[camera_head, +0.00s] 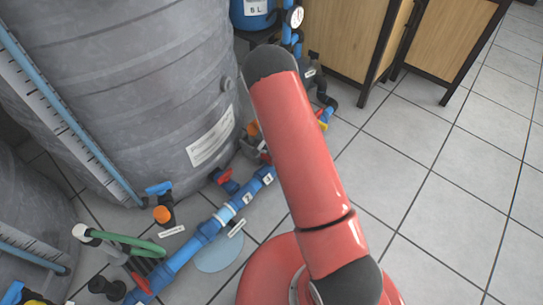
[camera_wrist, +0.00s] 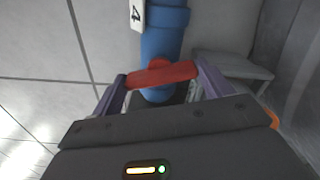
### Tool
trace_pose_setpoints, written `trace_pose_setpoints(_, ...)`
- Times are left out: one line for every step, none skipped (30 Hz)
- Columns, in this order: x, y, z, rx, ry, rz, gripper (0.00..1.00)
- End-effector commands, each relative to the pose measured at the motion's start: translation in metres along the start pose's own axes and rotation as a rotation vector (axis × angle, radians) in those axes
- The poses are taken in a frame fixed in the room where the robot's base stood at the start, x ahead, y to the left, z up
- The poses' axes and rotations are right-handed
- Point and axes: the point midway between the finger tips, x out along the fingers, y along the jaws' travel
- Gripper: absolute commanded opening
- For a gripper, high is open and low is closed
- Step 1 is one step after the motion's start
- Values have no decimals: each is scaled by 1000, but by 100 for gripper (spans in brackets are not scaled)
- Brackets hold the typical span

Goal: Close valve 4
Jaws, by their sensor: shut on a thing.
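In the wrist view, valve 4's red handle (camera_wrist: 160,75) sits on a blue pipe (camera_wrist: 163,40) beside a white label reading 4 (camera_wrist: 137,14). The handle lies across the pipe, slightly tilted. My gripper (camera_wrist: 163,79) has its two purple fingers at the two ends of the handle and is shut on it. The lower part of the valve is partly hidden by my gripper's body. In the head view, my red arm (camera_head: 305,150) covers the gripper, and I cannot make out valve 4 there.
A large grey tank (camera_head: 130,80) stands at the left. Blue piping (camera_head: 205,232) with other valves, one with a red handle (camera_head: 225,181), runs along the floor. A green hose (camera_head: 130,245) lies at lower left. Wooden cabinets (camera_head: 345,35) stand at the back. The tiled floor at right is clear.

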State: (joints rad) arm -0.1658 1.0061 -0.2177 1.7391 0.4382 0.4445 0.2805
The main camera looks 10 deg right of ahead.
Motion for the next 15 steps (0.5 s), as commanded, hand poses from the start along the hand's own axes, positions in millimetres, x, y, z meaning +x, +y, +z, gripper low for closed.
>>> trace_pose_setpoints(0, 0, 0, 37, 0, 0, 55)
trace_pose_setpoints(0, 0, 0, 62, 0, 0, 55)
trace_pose_setpoints(0, 0, 0, 92, 0, 0, 55)
trace_pose_setpoints(0, 0, 0, 113, 0, 0, 55)
trace_pose_setpoints(0, 0, 0, 134, 0, 0, 55)
trace_pose_setpoints(0, 0, 0, 159, 0, 0, 55)
trace_pose_setpoints(0, 0, 0, 178, 0, 0, 55)
trace_pose_setpoints(0, 0, 0, 194, 0, 0, 55)
trace_pose_setpoints(-1, 0, 0, 216, 0, 0, 55)
trace_pose_setpoints(-1, 0, 0, 229, 0, 0, 55)
trace_pose_setpoints(-1, 0, 0, 243, 0, 0, 55)
trace_pose_setpoints(-1, 0, 0, 258, 0, 0, 55)
trace_pose_setpoints(-1, 0, 0, 268, 0, 0, 55)
trace_pose_setpoints(0, 0, 0, 278, 0, 0, 55)
trace_pose_setpoints(0, 0, 0, 289, 0, 0, 55)
